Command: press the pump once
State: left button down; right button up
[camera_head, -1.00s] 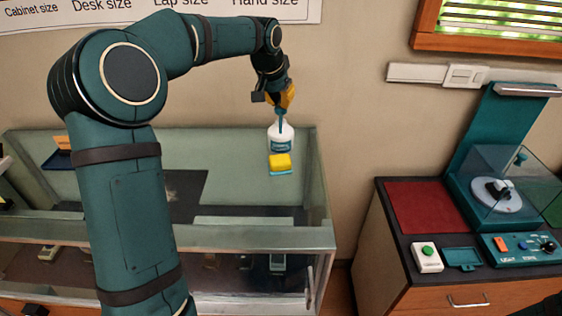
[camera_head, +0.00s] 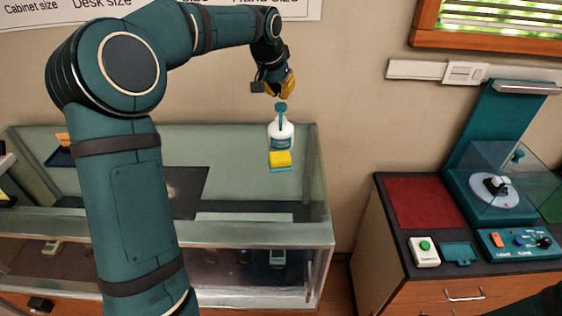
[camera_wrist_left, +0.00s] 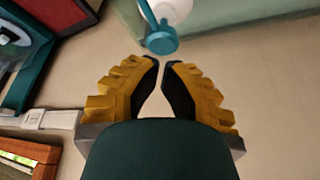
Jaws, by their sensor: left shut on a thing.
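The pump bottle (camera_head: 281,132) is white with a teal label and a teal pump head (camera_head: 281,107). It stands upright at the back right of the glass case, behind a yellow and teal sponge (camera_head: 280,160). My left gripper (camera_head: 287,92), with yellow fingers, is just above the pump head, with a small gap visible. In the left wrist view its fingertips (camera_wrist_left: 161,63) are almost together, and I see nothing between them. The teal pump head (camera_wrist_left: 161,41) lies just beyond the tips, with part of the white bottle (camera_wrist_left: 172,10) behind it. My right gripper is not in view.
The glass case (camera_head: 250,232) has a raised front edge and a dark panel (camera_head: 185,190). A counter to the right holds a red mat (camera_head: 425,203), a white box with a green button (camera_head: 425,251) and a teal device (camera_head: 520,245). The wall is close behind the bottle.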

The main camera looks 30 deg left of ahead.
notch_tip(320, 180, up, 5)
jog(key=p, duration=0.5)
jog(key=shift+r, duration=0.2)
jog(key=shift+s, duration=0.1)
